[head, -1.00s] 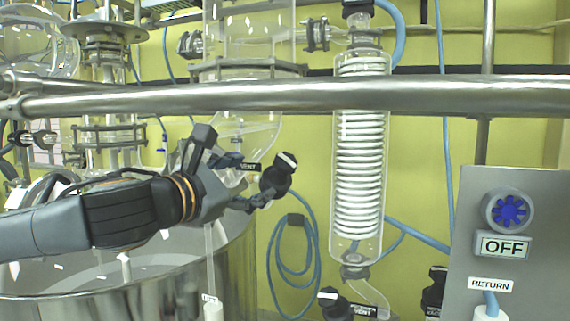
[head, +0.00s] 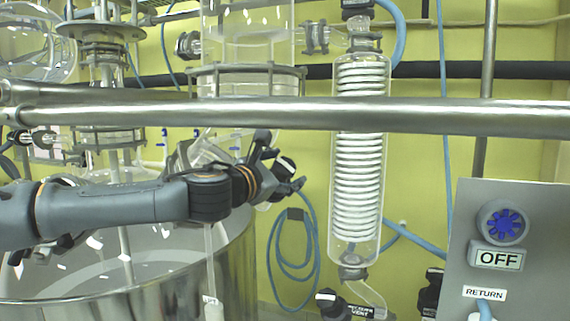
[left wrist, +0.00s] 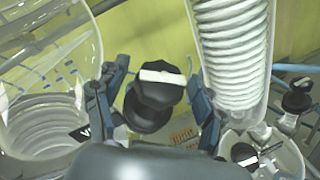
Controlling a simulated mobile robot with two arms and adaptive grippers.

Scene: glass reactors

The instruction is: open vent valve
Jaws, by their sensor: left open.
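The vent valve shows as a black knob with a white stripe in the left wrist view (left wrist: 158,92); there the stripe runs nearly level across the picture. In the head view the knob (head: 286,166) is partly hidden by my left gripper (head: 276,165). My left gripper is open, with its two fingers (left wrist: 155,88) on either side of the knob. A gap shows between the knob and each finger in the wrist view. A black label (left wrist: 82,132) beside the left finger is partly hidden. My right gripper is not in view.
A thick metal rail (head: 300,115) crosses in front, above my left arm. A glass condenser coil (head: 358,180) stands right of the knob. A grey panel with an OFF sign (head: 499,260) is at right; a steel vessel (head: 150,285) is below the arm.

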